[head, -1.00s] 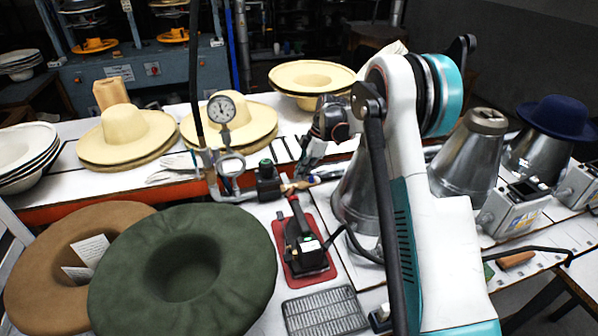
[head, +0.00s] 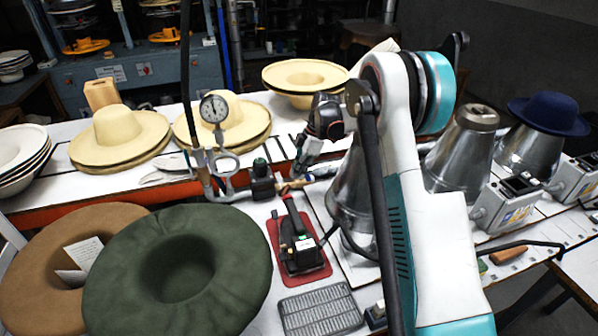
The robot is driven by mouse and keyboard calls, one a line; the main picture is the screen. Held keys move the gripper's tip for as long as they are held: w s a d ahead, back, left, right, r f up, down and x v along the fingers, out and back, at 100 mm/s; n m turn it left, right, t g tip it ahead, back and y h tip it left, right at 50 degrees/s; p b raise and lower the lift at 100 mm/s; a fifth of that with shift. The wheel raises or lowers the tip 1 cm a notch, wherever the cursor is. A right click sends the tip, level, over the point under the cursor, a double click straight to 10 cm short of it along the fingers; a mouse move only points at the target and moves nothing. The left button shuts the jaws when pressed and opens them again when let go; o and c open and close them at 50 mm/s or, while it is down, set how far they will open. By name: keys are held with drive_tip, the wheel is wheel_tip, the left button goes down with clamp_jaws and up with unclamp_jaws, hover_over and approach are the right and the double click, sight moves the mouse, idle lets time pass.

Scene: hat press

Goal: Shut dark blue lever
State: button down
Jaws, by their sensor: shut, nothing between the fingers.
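I cannot make out a clearly dark blue lever. A pipe fitting with a pressure gauge (head: 214,109) stands upright in the middle of the table. A small dark valve part (head: 262,180) sits at its base, and a short brown handle-like piece (head: 291,185) lies beside it. My gripper (head: 298,172) points down just above and behind that piece, shut and empty. I cannot tell whether its tips touch the fitting. My own arm hides part of the table behind it.
A green felt hat (head: 215,262) and a brown one (head: 40,262) lie front left. A black iron (head: 300,245) stands on a red pad near a grey grate (head: 320,310). Metal cones (head: 462,155) and grey control boxes (head: 508,203) stand at right.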

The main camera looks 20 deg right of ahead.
wheel_tip(320, 180, up, 10)
drive_tip(key=w+a+p, duration=0.1)
drive_tip(key=p, duration=0.1)
drive_tip(key=s+a+r+m+t+h, duration=0.15)
drive_tip(key=s+r+m, duration=0.25)
drive_tip(key=s+r, duration=0.45)
drive_tip(key=s+a+r+m+t, duration=0.15)
drive_tip(key=s+r+m, duration=0.4)
drive_tip(key=s, duration=0.55)
drive_tip(key=s+f+m+t+h, duration=0.1)
drive_tip(key=s+f+m+t, duration=0.1)
drive_tip(key=s, duration=0.8)
drive_tip(key=s+f+m+t+h+b, duration=0.1)
drive_tip(key=s+m, duration=0.4)
drive_tip(key=s, duration=0.6)
drive_tip(key=shift+s+f+t, duration=0.3)
drive_tip(key=shift+f+t, duration=0.1)
